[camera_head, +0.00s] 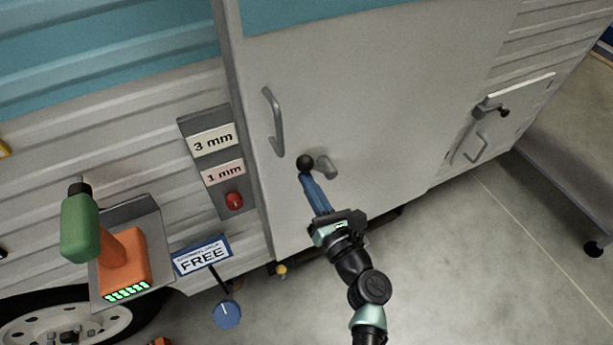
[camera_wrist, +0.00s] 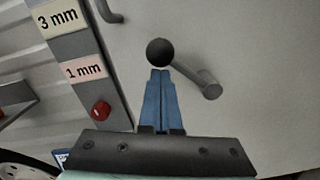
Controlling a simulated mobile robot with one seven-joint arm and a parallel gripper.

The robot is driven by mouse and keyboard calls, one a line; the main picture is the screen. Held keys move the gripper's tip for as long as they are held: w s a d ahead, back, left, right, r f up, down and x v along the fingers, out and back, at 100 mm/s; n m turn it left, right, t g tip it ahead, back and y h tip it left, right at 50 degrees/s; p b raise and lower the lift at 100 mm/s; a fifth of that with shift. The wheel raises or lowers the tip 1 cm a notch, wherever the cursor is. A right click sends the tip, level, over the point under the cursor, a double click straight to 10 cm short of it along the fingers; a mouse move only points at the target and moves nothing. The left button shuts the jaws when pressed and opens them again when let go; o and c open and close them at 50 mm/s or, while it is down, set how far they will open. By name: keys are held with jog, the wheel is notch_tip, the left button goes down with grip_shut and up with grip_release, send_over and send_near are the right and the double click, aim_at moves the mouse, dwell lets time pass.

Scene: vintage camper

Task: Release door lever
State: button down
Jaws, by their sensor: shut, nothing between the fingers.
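The door lever is a short grey bar (camera_head: 325,167) on the pale camper door (camera_head: 370,80), with a black ball knob (camera_head: 305,162) at its left end. In the wrist view the black knob (camera_wrist: 160,51) is just beyond my fingertips, and the grey lever (camera_wrist: 200,78) slants down to the right. My gripper (camera_head: 304,178) has blue fingers that are shut together and empty. The fingertips (camera_wrist: 160,71) are at the knob's lower edge; I cannot tell whether they touch it. Part of the lever behind the knob is hidden.
A grey vertical handle (camera_head: 273,122) is above left of the lever. A panel with "3 mm" and "1 mm" labels and a red button (camera_head: 234,201) is left. A green and orange drill (camera_head: 122,258) sits on a bracket beside a "FREE" sign (camera_head: 202,256). A small hatch (camera_head: 497,118) is right.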

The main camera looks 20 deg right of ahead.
jog(key=shift+d+r+m+p, duration=0.5)
jog(key=shift+r+m+p, duration=0.25)
jog(key=shift+m+p, duration=0.5)
jog(key=shift+f, duration=0.15)
jog(key=s+a+f+b, duration=0.1)
jog(key=s+f+b, duration=0.1)
jog(key=s, duration=0.8)
jog(key=shift+s+a+f, duration=0.25)
jog(key=shift+s+f, duration=0.15)
jog(key=shift+f, duration=0.5)
